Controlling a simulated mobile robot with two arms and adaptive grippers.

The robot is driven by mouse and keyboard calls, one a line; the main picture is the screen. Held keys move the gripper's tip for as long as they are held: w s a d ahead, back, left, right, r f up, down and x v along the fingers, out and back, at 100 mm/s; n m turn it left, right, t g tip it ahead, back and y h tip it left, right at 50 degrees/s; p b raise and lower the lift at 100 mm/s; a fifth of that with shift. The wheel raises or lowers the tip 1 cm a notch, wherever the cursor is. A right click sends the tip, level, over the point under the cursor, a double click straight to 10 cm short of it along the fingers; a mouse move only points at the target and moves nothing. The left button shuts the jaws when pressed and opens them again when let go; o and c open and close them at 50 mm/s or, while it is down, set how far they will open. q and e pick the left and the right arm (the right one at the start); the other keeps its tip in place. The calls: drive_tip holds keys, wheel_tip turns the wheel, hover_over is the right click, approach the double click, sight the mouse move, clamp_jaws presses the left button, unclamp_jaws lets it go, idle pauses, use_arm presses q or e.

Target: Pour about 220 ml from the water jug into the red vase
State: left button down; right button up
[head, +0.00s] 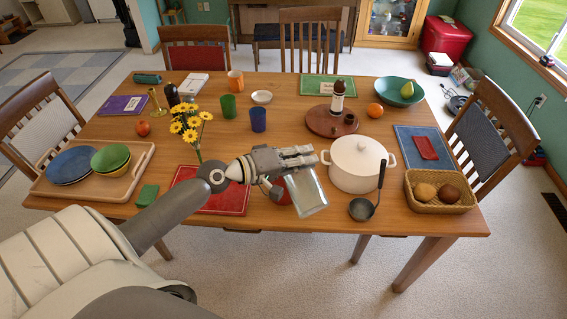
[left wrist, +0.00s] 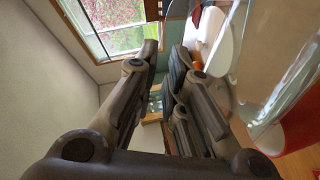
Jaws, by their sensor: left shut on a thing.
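The clear glass water jug (head: 309,194) hangs from my left gripper (head: 312,157) over the front middle of the table, and looks tilted. The gripper is shut on it; the exact grip is hard to see. The jug also fills the right side of the left wrist view (left wrist: 285,60), near the fingers (left wrist: 165,62). The red vase (head: 281,191) is mostly hidden behind the jug and my gripper in the head view. A red-orange curved surface, likely the vase (left wrist: 293,132), shows behind the glass in the wrist view. I cannot see any water stream or level. My right gripper is out of view.
A white lidded pot (head: 357,166) stands close right of the jug, with a black ladle (head: 363,207) before it. A red placemat (head: 222,198) lies beneath my arm. Yellow flowers (head: 190,122) stand just behind my wrist. A bread basket (head: 440,204) is at the right.

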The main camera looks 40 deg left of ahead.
sight(309, 184)
use_arm(q)
drive_tip(key=shift+w+a+r, duration=0.2)
drive_tip(key=shift+a+r, duration=0.05)
drive_tip(key=shift+a, duration=0.1)
idle(0.6)
drive_tip(key=shift+w+a+r+n+b, duration=0.15)
drive_tip(key=shift+w+a+r+n, duration=0.1)
drive_tip(key=shift+w+a+n, duration=0.15)
drive_tip(key=shift+w+a+r+n+b, duration=0.2)
drive_tip(key=shift+a+n, duration=0.1)
drive_tip(key=shift+a, duration=0.2)
idle(2.0)
